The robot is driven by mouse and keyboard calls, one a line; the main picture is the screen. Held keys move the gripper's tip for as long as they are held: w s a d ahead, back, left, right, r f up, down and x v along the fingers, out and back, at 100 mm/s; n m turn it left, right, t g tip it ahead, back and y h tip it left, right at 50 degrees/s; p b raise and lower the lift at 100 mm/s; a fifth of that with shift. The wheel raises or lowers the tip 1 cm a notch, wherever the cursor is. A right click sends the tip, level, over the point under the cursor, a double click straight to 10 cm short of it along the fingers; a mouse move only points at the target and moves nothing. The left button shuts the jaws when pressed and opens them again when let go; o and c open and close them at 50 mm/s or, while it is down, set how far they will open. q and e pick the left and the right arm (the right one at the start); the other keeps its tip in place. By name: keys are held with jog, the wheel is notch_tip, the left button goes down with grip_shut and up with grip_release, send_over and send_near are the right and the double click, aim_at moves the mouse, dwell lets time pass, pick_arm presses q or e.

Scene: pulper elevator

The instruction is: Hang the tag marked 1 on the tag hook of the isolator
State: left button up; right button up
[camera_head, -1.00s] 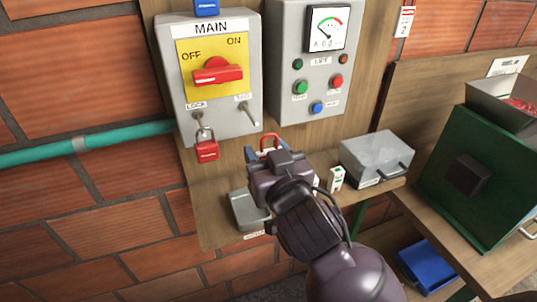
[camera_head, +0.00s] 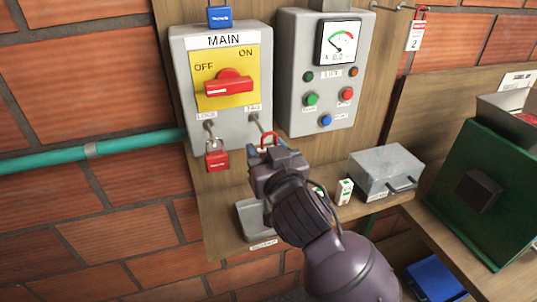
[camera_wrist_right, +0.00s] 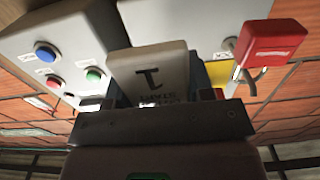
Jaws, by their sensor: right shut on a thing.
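The isolator (camera_head: 222,125) is the grey box marked MAIN, with a red handle on a yellow plate. Its tag hook (camera_head: 258,124) is a thin peg below the small TAG label. My right gripper (camera_head: 266,152) is shut on the tag marked 1 (camera_wrist_right: 150,72), whose numeral shows upside down in the right wrist view. The tag's red loop (camera_head: 268,138) rises above the fingers in the head view, just below and right of the hook's tip. I cannot tell whether the loop touches the hook. My left gripper is not in view.
A red padlock (camera_head: 217,159) hangs from the lock hook, left of the tag hook. A control box (camera_head: 320,75) with buttons and a gauge is to the right. Below are a grey tray (camera_head: 250,218), a metal case (camera_head: 386,172) and a small white box (camera_head: 344,191) on the shelf.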

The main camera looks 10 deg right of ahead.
jog(key=shift+w+a+f, duration=0.1)
jog(key=shift+w, duration=0.95)
jog(key=shift+w+f, duration=0.45)
jog(key=shift+w, duration=0.25)
jog(key=o, duration=1)
